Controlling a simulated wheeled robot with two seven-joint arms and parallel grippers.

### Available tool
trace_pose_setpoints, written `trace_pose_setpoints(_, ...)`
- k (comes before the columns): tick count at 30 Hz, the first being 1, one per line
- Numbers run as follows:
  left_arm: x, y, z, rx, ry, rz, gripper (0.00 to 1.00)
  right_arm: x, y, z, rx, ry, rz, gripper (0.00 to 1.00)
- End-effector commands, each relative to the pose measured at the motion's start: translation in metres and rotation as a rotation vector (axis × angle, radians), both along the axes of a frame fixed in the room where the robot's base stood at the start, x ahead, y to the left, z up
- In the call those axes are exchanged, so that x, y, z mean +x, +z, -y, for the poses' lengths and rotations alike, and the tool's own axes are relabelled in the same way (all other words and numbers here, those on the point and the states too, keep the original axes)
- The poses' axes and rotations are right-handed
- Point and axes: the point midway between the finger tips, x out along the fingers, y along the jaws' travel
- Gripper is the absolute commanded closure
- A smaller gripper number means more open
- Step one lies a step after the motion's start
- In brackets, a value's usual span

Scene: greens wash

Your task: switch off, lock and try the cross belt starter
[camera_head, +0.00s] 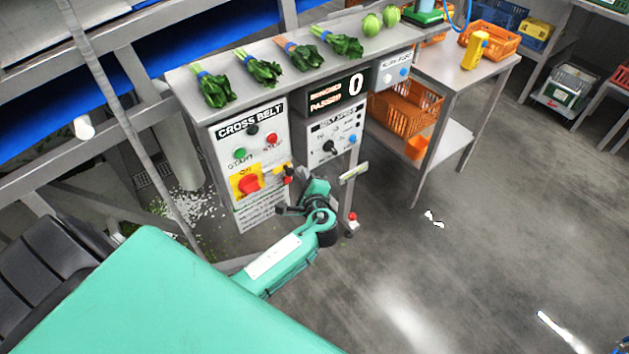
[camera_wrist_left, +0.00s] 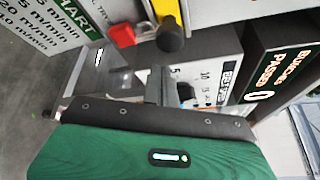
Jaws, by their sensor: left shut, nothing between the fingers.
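The cross belt starter (camera_head: 225,138) is a grey panel with a green start button (camera_head: 239,154), a red button (camera_head: 272,139) and a dark round part above them. Below, a red rotary switch (camera_head: 249,185) sits on a yellow plate marked OFF; its exact handle angle is hard to read. A small red piece (camera_head: 288,180), possibly a padlock, is at the panel's right edge; a red block (camera_wrist_left: 122,35) shows in the left wrist view, beside a black knob (camera_wrist_left: 170,39). My left gripper (camera_head: 284,211) is shut and empty, low in front of the panel's right side.
Right of the starter is a belt speed panel (camera_head: 334,137) with a black knob, under a bunches-passed display (camera_head: 337,94) reading 0. Bunched greens lie on the counter (camera_head: 190,84) above. An orange crate (camera_head: 405,108) stands further right. The floor (camera_head: 420,270) at the right is mostly open.

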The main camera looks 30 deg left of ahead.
Motion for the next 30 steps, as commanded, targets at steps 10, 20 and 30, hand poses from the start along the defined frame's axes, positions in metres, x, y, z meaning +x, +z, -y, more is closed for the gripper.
trace_pose_setpoints(10, -0.016, 0.01, -0.008, -0.001, 0.0, 0.001, 1.0, -0.012, 0.003, 0.002, -0.001, 0.002, -0.009, 0.64)
trace_pose_setpoints(20, -0.022, 0.01, -0.011, -0.001, 0.001, 0.0, 1.0, -0.012, 0.005, 0.002, -0.001, 0.002, -0.009, 0.64)
trace_pose_setpoints(30, -0.056, 0.011, -0.025, -0.001, 0.001, 0.002, 1.0, -0.032, 0.007, 0.007, -0.006, 0.003, -0.026, 0.64)
